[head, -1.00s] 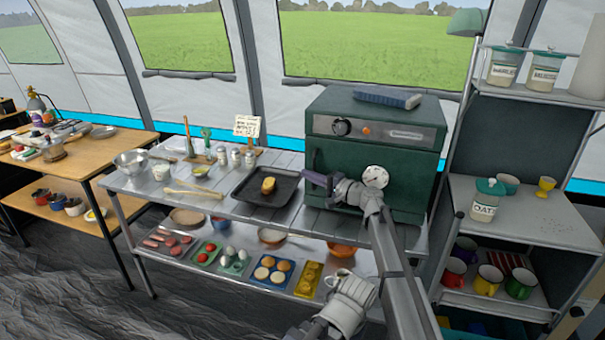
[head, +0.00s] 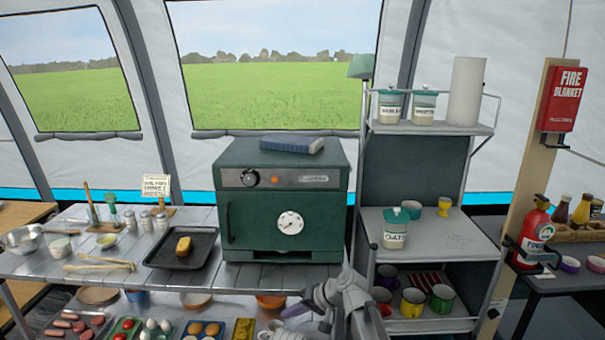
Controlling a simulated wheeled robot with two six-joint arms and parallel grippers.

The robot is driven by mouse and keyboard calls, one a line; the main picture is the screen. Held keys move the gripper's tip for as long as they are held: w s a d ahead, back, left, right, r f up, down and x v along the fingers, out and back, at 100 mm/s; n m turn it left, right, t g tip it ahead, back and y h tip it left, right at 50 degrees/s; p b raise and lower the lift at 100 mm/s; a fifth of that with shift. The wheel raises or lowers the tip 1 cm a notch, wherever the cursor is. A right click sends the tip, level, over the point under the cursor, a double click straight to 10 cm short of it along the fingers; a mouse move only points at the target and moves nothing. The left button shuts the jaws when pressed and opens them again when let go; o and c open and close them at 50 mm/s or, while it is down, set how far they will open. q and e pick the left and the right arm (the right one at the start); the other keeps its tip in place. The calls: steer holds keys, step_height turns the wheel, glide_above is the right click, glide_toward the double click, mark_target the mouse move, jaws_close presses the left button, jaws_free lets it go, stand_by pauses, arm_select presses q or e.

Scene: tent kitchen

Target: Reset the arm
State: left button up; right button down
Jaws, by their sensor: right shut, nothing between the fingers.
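My right gripper (head: 305,304) is shut and empty. It is low in the head view, in front of the table's edge and below the green oven (head: 284,200). My right arm (head: 362,308) comes up from the bottom edge. The oven door is closed, with a white dial on its front. A dark tray (head: 205,255) with a browned loaf (head: 183,246) lies on the table left of the oven, apart from the gripper. My left gripper is not in view.
The slatted table (head: 110,272) holds a bowl, tongs and shakers. Trays of food sit on its lower shelf. A shelf rack (head: 450,240) with jars and mugs (head: 441,299) stands close right of my arm. A fire extinguisher (head: 534,232) is further right.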

steer(key=s+d+f+g+h, duration=0.1)
steer(key=s+d+f+h, duration=0.3)
steer(key=s+d, duration=0.6)
steer(key=s+d+f+g+h, duration=0.1)
steer(key=s+d+f+h, duration=0.3)
steer(key=s+d, duration=0.55)
steer(key=s+a+r+n+g+h, duration=0.15)
steer(key=s+a+n, duration=0.25)
steer(key=a, duration=0.5)
step_height(320, 180, up, 13)
steer(key=p, duration=1.3)
steer(key=shift+w+f, duration=0.15)
steer(key=shift+h, duration=0.25)
